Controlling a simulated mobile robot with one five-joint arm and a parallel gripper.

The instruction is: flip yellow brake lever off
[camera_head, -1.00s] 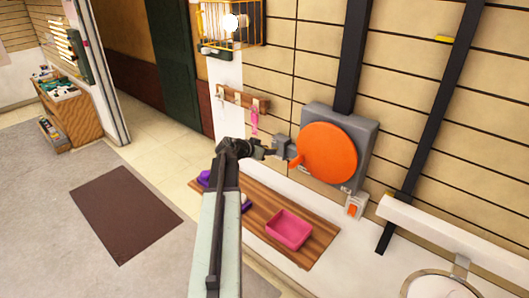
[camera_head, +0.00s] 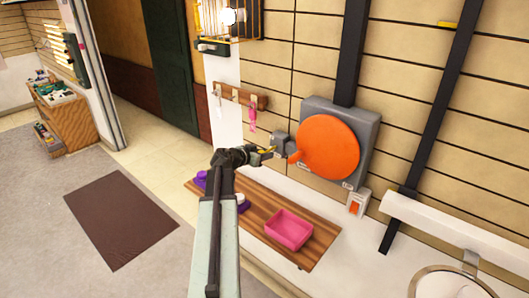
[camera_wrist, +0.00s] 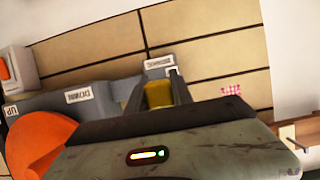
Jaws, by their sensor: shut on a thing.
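The yellow brake lever (camera_wrist: 158,95) stands between my gripper's two fingers in the wrist view, and my gripper (camera_wrist: 157,90) is shut on it. In the head view my gripper (camera_head: 265,151) is at the left side of the wall device, beside a small grey block (camera_head: 284,143). A little yellow of the lever shows at the fingertips there. The lever's lower part is hidden by my gripper's body in the wrist view. The device has a grey housing (camera_head: 368,130) and a large orange disc (camera_head: 327,148). Labels on its grey edge include DOWN (camera_wrist: 79,96) and UP (camera_wrist: 12,110).
A wooden shelf (camera_head: 240,212) below holds a pink tray (camera_head: 289,229) and purple items. A hook rack (camera_head: 240,97) with a pink item and a caged lamp (camera_head: 228,18) are up left. An orange switch (camera_head: 356,203) is below right. The floor at left is open.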

